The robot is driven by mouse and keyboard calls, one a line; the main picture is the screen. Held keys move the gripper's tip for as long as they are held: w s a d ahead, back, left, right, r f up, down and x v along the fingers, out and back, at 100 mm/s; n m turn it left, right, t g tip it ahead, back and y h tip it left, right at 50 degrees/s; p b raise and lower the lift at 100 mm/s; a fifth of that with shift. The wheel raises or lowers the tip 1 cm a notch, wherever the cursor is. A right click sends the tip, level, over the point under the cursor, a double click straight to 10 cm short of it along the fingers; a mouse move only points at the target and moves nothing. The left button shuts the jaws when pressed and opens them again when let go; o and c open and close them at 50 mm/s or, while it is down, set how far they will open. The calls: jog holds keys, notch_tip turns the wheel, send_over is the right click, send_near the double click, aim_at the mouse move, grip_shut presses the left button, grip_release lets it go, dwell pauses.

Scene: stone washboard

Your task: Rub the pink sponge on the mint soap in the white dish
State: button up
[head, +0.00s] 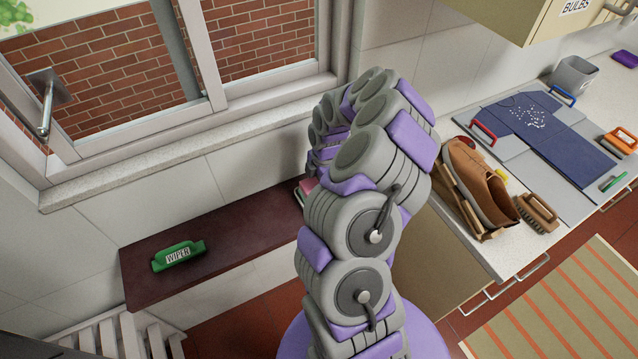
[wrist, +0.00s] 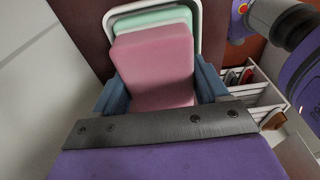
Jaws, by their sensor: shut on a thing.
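In the wrist view my gripper (wrist: 160,100) is shut on the pink sponge (wrist: 156,62), with a blue finger at each side. The sponge's far end lies over the mint soap (wrist: 150,19), whose pale green edge shows beyond and beside it. The soap sits in the white dish (wrist: 198,22), whose rim curves round it. I cannot tell whether the sponge touches the soap. In the head view a small pink patch of the sponge (head: 308,185) shows behind my arm; the dish and soap are mostly hidden there.
The dark red shelf (head: 225,262) under the window carries a green wiper (head: 178,256) at its left. Its middle is clear. On the right counter are a brown shoe (head: 478,185), a brush (head: 537,211), a blue garment (head: 560,135) and a grey bin (head: 572,76).

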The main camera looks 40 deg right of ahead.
jog(key=shift+r+p, duration=0.8)
jog(key=shift+r, duration=2.7)
